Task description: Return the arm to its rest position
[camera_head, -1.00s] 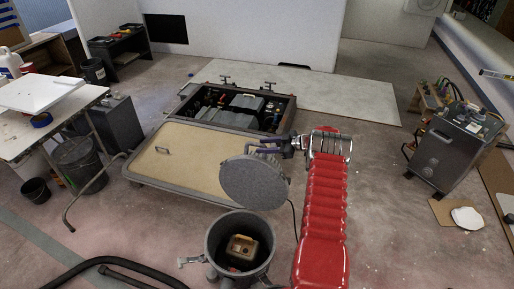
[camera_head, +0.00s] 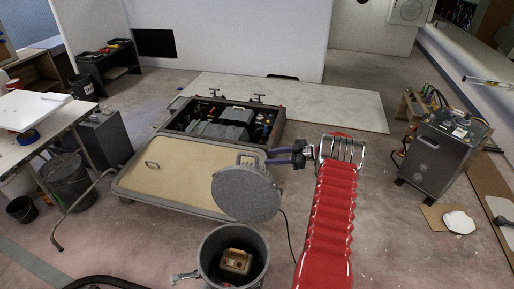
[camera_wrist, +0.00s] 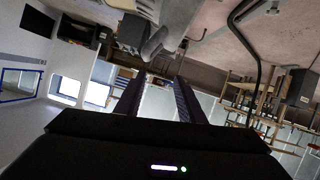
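My arm (camera_head: 333,215) is red and ribbed and extends away from me on the right of the head view. My gripper (camera_head: 268,157) has dark purplish fingers pointing left, close to the upper right of a grey round lid (camera_head: 245,195). In the wrist view, the fingers of my gripper (camera_wrist: 158,90) stand apart with no object between them. The lid is tilted up behind an open grey drum (camera_head: 262,247). A small tan container (camera_head: 236,262) is inside the drum. Whether a fingertip touches the lid's handle is not clear.
A tan hatch panel (camera_head: 170,175) and an open equipment bay (camera_head: 225,122) lie beyond the drum. A white-topped table (camera_head: 40,115) is at left. A grey wheeled cabinet (camera_head: 440,155) is at right. Floor between arm and cabinet is clear.

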